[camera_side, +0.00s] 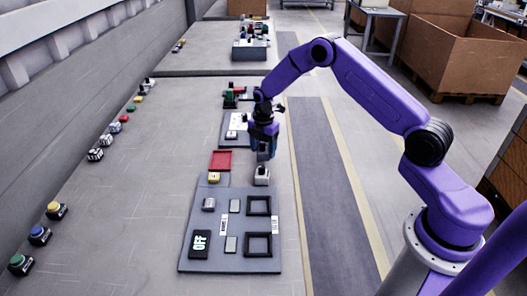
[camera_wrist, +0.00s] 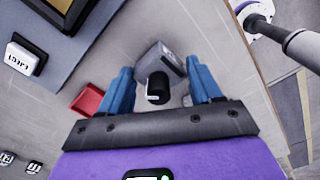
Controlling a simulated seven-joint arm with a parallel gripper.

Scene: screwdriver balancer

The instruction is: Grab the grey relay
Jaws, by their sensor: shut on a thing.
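My gripper (camera_side: 264,152) points down over the bench, just beyond the far right corner of the grey panel. It is shut on the grey relay (camera_side: 262,178), a light grey block whose lower part shows below the fingers. In the wrist view the relay (camera_wrist: 165,62) is a grey box with a black cylinder, between the two blue fingers of my gripper (camera_wrist: 161,85). Whether the relay touches the bench cannot be told.
A red tray (camera_side: 220,160) lies left of my gripper. The grey panel (camera_side: 215,262) in front carries two black square frames, a black OFF block (camera_side: 199,244) and small parts. Another panel stands behind my gripper. Colored buttons line the bench's left side, with clear bench between.

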